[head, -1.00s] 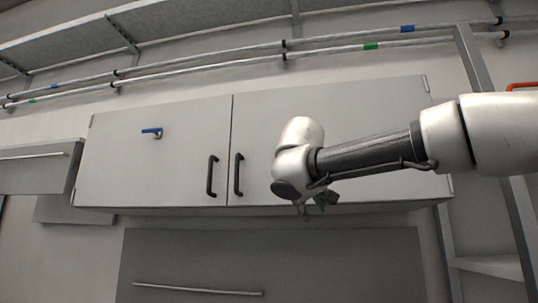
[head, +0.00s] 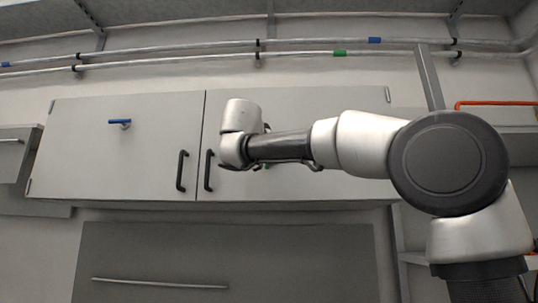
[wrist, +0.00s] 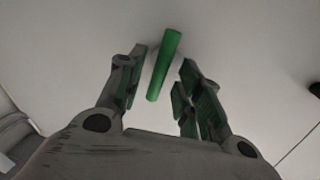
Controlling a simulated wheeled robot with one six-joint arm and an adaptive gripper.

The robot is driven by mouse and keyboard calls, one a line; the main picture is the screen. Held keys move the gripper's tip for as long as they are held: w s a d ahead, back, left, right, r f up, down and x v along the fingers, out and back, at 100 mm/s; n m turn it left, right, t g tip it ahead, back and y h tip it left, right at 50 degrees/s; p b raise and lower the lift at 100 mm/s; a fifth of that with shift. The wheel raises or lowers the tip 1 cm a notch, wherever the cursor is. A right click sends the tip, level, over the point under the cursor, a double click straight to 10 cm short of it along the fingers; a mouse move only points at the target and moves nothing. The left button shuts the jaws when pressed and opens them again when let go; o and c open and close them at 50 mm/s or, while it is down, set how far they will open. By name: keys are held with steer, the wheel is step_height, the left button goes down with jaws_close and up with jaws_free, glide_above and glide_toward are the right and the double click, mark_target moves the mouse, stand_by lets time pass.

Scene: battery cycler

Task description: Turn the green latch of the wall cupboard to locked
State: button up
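The green latch (wrist: 169,48) is a green bar on a pale door, seen in the wrist view. It lies slightly tilted between the two fingertips of my gripper (wrist: 163,68), with a visible gap on each side. My gripper is open, and its finger pads look green too. In the head view the wall cupboard (head: 330,99) has two grey doors. My arm reaches in front of the right door and hides most of the latch area and my gripper.
A blue latch (head: 120,122) sits on the cupboard's left door. Two dark vertical handles, left (head: 181,171) and right (head: 209,170), flank the door seam. Pipes run above the cupboard. A lower cabinet (head: 230,255) with a long bar handle is below.

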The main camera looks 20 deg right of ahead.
steer(key=shift+w+d, duration=0.25)
steer(key=shift+w, duration=0.15)
jaws_close()
steer(key=shift+d, duration=0.1)
